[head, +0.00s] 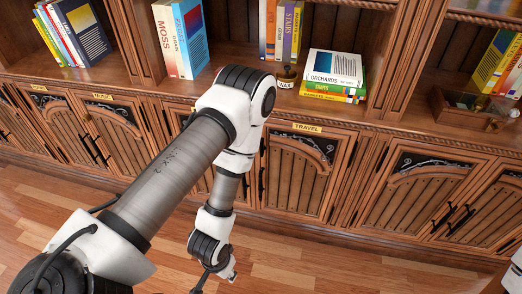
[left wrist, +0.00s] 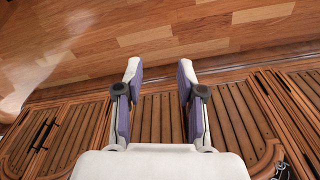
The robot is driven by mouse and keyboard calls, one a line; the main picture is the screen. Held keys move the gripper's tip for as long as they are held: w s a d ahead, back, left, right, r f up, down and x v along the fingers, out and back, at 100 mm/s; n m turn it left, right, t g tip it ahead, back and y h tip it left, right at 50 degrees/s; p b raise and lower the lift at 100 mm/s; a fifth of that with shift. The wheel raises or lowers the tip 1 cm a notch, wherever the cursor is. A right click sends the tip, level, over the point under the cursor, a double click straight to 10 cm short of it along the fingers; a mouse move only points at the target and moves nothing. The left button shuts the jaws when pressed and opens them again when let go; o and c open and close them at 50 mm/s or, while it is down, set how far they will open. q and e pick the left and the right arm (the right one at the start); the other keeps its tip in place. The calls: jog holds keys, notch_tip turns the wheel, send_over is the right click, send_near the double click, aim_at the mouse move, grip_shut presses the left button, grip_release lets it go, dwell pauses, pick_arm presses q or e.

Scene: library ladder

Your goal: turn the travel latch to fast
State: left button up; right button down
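A yellow label reading TRAVEL (head: 294,127) sits on the cabinet front above a pair of wooden doors (head: 297,176). I cannot make out a latch marked "fast" in either view. My left arm reaches across the head view and bends down, with its wrist low in front of the cabinets; the gripper there is small and partly hidden. In the left wrist view my left gripper (left wrist: 159,70) is open and empty, its two purple-padded fingers apart, with wooden cabinet slats and floor behind them.
Shelves above the cabinets hold books, including a stack topped by ORCHARDS (head: 334,67), and a small item tagged WAX (head: 286,80). A wooden box (head: 470,108) stands on the right shelf. Other door pairs have dark handles (head: 455,216). The wooden floor (head: 300,262) is clear.

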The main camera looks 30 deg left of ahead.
pick_arm(q)
jog(key=w+t, duration=0.2)
jog(key=w, duration=0.3)
jog(key=n+t+y+b, duration=0.4)
jog(key=t+b, duration=1)
jog(key=b, duration=1.6)
send_near(261, 149)
jog(key=w+y, duration=0.1)
jog(key=w, duration=0.2)
jog(key=shift+m, duration=0.4)
jog(key=b+x, duration=0.1)
jog(key=x, duration=0.6)
jog(key=shift+a+f, duration=0.1)
jog(key=shift+s, duration=0.1)
grip_shut()
